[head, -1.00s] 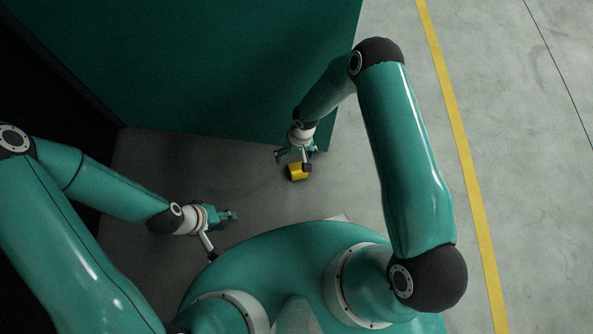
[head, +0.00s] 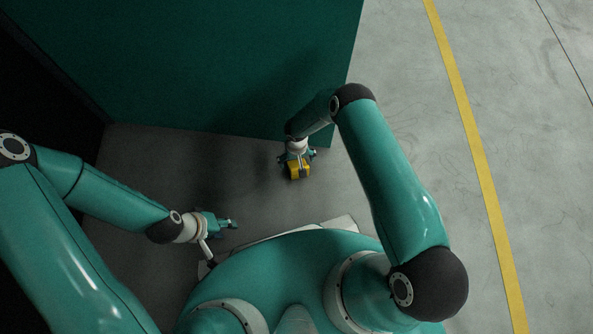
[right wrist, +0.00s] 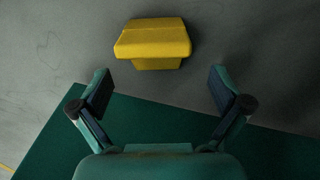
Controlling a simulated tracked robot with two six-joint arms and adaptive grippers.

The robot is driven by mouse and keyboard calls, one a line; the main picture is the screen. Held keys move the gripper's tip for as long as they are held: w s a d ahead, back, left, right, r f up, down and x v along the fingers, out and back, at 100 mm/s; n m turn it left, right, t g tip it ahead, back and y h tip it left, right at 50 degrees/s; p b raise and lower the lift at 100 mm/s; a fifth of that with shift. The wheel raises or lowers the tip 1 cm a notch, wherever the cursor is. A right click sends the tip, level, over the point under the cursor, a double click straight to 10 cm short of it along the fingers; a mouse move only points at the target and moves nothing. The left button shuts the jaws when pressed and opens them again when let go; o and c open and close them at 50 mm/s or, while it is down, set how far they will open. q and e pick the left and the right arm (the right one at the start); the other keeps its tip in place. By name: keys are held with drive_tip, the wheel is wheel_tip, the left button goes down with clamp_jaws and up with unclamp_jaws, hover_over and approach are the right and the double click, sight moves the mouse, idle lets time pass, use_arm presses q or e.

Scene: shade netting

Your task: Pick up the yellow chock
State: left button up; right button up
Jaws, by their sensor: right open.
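The yellow chock (head: 299,171) lies on the grey floor in the head view, close to the foot of a green panel. In the right wrist view the chock (right wrist: 153,41) shows whole, ahead of the fingers and roughly centred between them. My right gripper (head: 297,158) is just above the chock in the head view and partly covers it. In the right wrist view the right gripper (right wrist: 160,90) has its two fingers wide apart with nothing between them. My left gripper (head: 232,224) is low at the left, well away from the chock; its finger opening is too small to tell.
A large green panel (head: 210,70) stands behind the chock, and its lower edge is near my right gripper. A yellow floor line (head: 470,130) runs down the right side. The floor (head: 400,60) between panel and line is clear.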

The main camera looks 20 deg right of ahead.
drive_tip(key=shift+s+d+f+b, duration=0.15)
drive_tip(key=shift+f+b, duration=0.6)
drive_tip(key=shift+f, duration=0.75)
drive_tip(key=shift+s+d+f+b, duration=0.15)
drive_tip(key=shift+f+b, duration=0.6)
drive_tip(key=shift+f, duration=0.75)
drive_tip(key=shift+r, duration=0.1)
drive_tip(key=shift+c, duration=0.2)
drive_tip(key=c, duration=1.3)
drive_tip(key=shift+o, duration=0.2)
